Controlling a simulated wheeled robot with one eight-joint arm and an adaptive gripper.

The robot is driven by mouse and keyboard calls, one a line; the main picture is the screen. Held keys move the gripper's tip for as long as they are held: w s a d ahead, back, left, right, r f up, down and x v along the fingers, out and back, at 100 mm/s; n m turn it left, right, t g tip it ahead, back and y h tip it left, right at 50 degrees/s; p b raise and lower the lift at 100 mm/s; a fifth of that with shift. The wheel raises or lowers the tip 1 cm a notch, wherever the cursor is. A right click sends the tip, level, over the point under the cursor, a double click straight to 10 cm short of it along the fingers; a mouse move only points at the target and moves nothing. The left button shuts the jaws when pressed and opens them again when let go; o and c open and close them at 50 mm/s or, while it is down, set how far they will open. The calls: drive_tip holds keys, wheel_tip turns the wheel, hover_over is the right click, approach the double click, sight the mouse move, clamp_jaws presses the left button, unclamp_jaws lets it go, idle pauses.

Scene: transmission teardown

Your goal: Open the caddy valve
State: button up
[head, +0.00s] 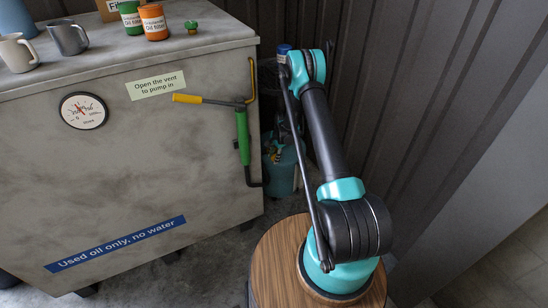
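The grey, stained tank (150,165) stands at the left with a blue label (116,243) reading "Used oil only, no water". On its right end is a bent pipe. A yellow-handled lever (188,98) lies roughly level there, pointing left. A green-handled lever (243,137) hangs straight down below it. The view does not show for certain which one is the caddy valve. My teal and black arm rises right of the tank, apart from both handles. My gripper cannot be made out; the far end of the arm is hidden behind its nearer links.
A gauge (83,110) and a vent label (156,85) are on the tank's front. Mugs (68,37), oil-filter cans (153,22) and a green knob (191,27) stand on top. A teal object (280,168) sits behind my arm. A ribbed wall (430,100) bounds the right.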

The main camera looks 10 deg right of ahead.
wheel_tip(320, 180, up, 12)
drive_tip(key=d, duration=0.2)
drive_tip(key=shift+s, duration=0.45)
drive_tip(key=shift+d+f, duration=0.1)
drive_tip(key=d+r+y, duration=0.3)
drive_tip(key=d+r, duration=0.2)
drive_tip(key=d, duration=0.1)
drive_tip(key=shift+m+g, duration=0.4)
drive_tip(key=x, duration=0.6)
drive_tip(key=w+x, duration=0.1)
drive_tip(key=x, duration=1.1)
drive_tip(key=shift+w+d+f, duration=0.15)
drive_tip(key=shift+d+f, duration=0.1)
drive_tip(key=shift+f, duration=0.05)
drive_tip(key=shift+c, duration=0.2)
clamp_jaws()
